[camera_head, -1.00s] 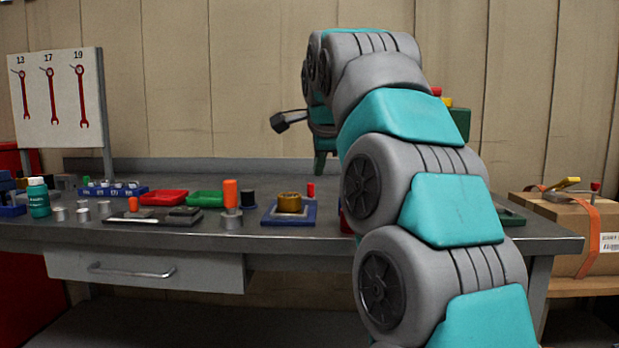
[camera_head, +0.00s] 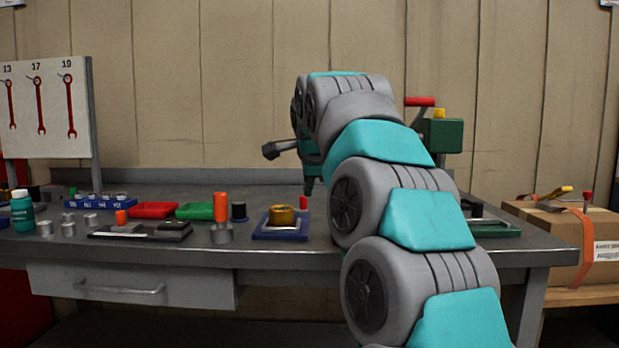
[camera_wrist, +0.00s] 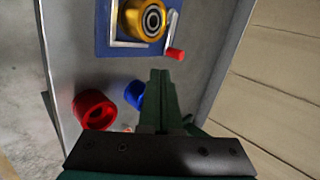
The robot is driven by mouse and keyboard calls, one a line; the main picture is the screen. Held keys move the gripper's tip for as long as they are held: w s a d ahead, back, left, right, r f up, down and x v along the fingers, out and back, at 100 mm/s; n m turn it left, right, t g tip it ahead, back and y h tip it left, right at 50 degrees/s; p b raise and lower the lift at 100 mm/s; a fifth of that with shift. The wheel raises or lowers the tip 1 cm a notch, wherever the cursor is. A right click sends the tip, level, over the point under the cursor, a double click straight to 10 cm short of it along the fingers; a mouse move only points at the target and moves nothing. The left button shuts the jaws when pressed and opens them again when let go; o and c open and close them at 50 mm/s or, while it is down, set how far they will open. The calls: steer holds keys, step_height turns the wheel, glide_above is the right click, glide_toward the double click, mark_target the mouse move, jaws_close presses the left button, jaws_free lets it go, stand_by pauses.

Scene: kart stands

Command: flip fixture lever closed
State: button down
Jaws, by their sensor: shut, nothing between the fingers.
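The fixture is a blue plate (camera_head: 261,235) on the bench with a gold round part (camera_head: 282,215) on it. Its lever's red knob (camera_head: 304,203) stands up at the plate's back right. In the wrist view the blue plate (camera_wrist: 103,40) is at the top, with the gold part (camera_wrist: 142,20) between metal strips. The lever's red knob (camera_wrist: 175,54) sticks out past the plate's edge there. My gripper (camera_wrist: 161,73) is shut and empty, its fingertips a little below the knob in that picture, apart from it. In the head view my arm hides much of the gripper.
An orange-topped piece (camera_head: 221,208) stands left of the fixture. A green device (camera_head: 443,135) stands behind my arm.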

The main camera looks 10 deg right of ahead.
mark_target(305, 202)
steer(key=x, duration=0.5)
steer(key=shift+w+f+p, duration=0.15)
steer(key=shift+w+p, duration=0.05)
steer(key=shift+p, duration=0.2)
steer(key=shift+w, duration=0.35)
steer(key=shift+w+d+p, duration=0.15)
steer(key=shift+w+p, duration=0.15)
steer(key=shift+w, duration=0.45)
steer(key=shift+w+d+p, duration=0.1)
steer(key=shift+w+p, duration=0.15)
steer(key=shift+w, duration=0.45)
steer(key=shift+d, duration=0.2)
